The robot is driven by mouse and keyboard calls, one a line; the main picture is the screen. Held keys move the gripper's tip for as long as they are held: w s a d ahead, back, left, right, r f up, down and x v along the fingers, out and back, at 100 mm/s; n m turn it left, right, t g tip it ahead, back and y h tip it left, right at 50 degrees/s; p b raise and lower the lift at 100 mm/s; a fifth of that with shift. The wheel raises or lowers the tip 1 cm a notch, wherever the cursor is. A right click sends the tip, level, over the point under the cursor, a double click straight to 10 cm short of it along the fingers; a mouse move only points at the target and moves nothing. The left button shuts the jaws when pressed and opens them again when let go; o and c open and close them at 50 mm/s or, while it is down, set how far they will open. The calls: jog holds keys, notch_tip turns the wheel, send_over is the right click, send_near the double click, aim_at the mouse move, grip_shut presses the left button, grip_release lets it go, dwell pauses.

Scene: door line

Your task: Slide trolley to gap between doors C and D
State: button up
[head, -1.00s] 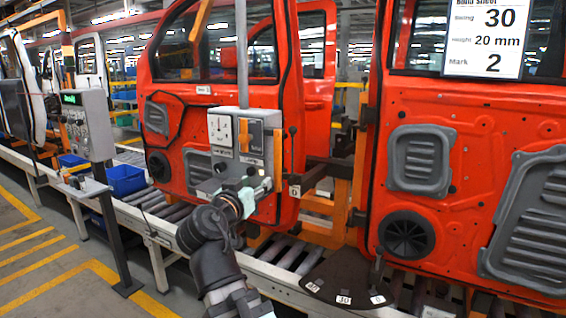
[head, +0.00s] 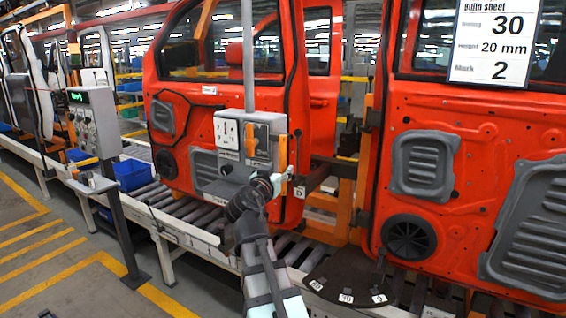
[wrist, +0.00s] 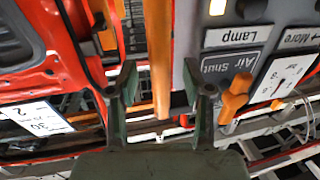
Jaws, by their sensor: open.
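The trolley appears as a grey control box (head: 244,136) hanging on a grey pole (head: 248,60) in front of the left red door (head: 180,110). An orange upright handle (head: 283,150) is on its right side. In the wrist view, the box face (wrist: 232,55) reads Lamp and Air Shut. My gripper (wrist: 167,82) is open, with the orange handle (wrist: 158,50) showing between its fingers; I cannot tell whether they touch it. The gap (head: 330,150) lies right of the box, before the right red door (head: 450,150). A D tag (head: 299,191) marks the left door's lower right.
A roller conveyor (head: 185,208) runs under the doors. A dark plate with number tags (head: 345,280) lies below the gap. A control post (head: 95,125) and blue bins (head: 132,174) stand left. A build sheet (head: 494,42) hangs on the right door.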

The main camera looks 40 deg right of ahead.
aim_at(281, 168)
jog(key=shift+p+x, duration=0.4)
jog(key=shift+x, duration=1.4)
jog(key=shift+c, duration=0.4)
grip_shut()
